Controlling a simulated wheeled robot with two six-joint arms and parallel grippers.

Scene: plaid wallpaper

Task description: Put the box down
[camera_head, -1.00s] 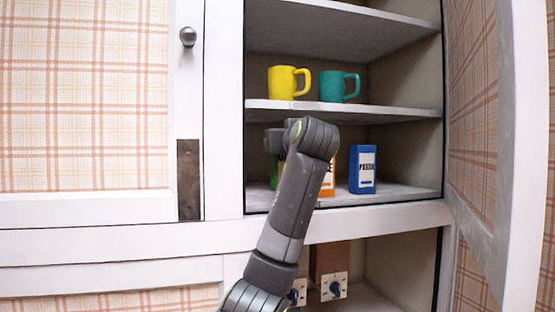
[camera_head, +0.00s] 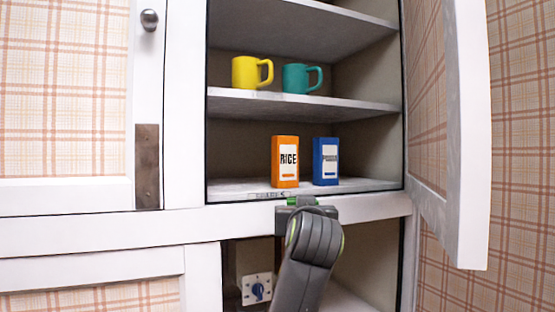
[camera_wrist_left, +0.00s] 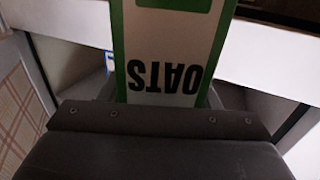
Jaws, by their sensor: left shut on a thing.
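My left gripper (camera_head: 307,204) is shut on the green-and-white oats box (camera_wrist_left: 168,50). In the left wrist view the box fills the top middle, its "OATS" lettering upside down; its far end is cut off. In the head view only a sliver of green shows at the gripper, and my arm hides the rest. The gripper is in front of the cabinet, level with the rail below the lower shelf (camera_head: 365,186). An orange rice box (camera_head: 285,161) and a blue box (camera_head: 326,160) stand upright on that shelf. My right gripper is not in view.
A yellow mug (camera_head: 246,72) and a teal mug (camera_head: 296,78) stand on the shelf above. The lower shelf has free room left of the rice box, with a small label (camera_head: 268,196) on its edge. An open door (camera_head: 468,130) stands at the right.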

